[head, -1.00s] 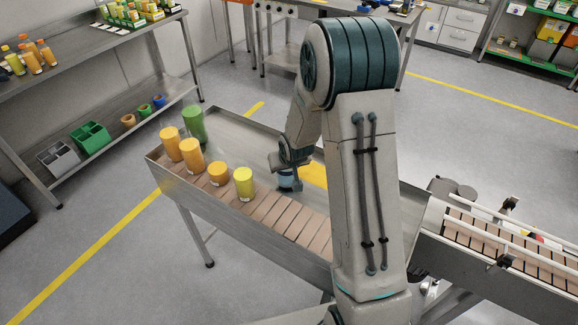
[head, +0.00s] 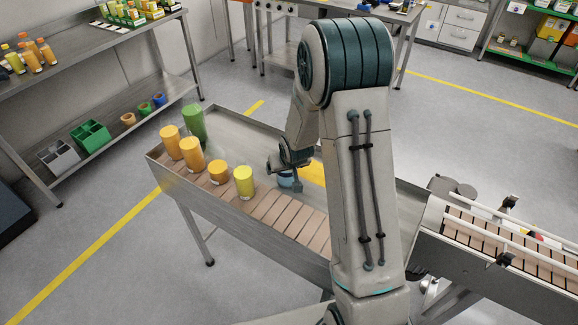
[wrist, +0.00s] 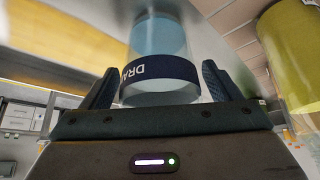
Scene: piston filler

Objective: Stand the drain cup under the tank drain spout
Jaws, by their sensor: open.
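The drain cup (wrist: 160,72) is a clear cylinder with a blue upper part and a dark blue band reading "DRA". In the wrist view it stands between the two fingers of my gripper (wrist: 159,82), with a gap visible on both sides. In the head view the cup (head: 286,179) shows as a small patch of blue on the tray table, mostly hidden behind my gripper (head: 292,178). My gripper is open around the cup and low over the table. I cannot make out the tank drain spout in either view.
On the slatted part of the table (head: 285,218) stand a yellow cylinder (head: 244,182), several orange ones (head: 191,155) and a green one (head: 194,123), left of my gripper. The yellow one also shows close at right in the wrist view (wrist: 295,55). A conveyor (head: 510,250) lies at right.

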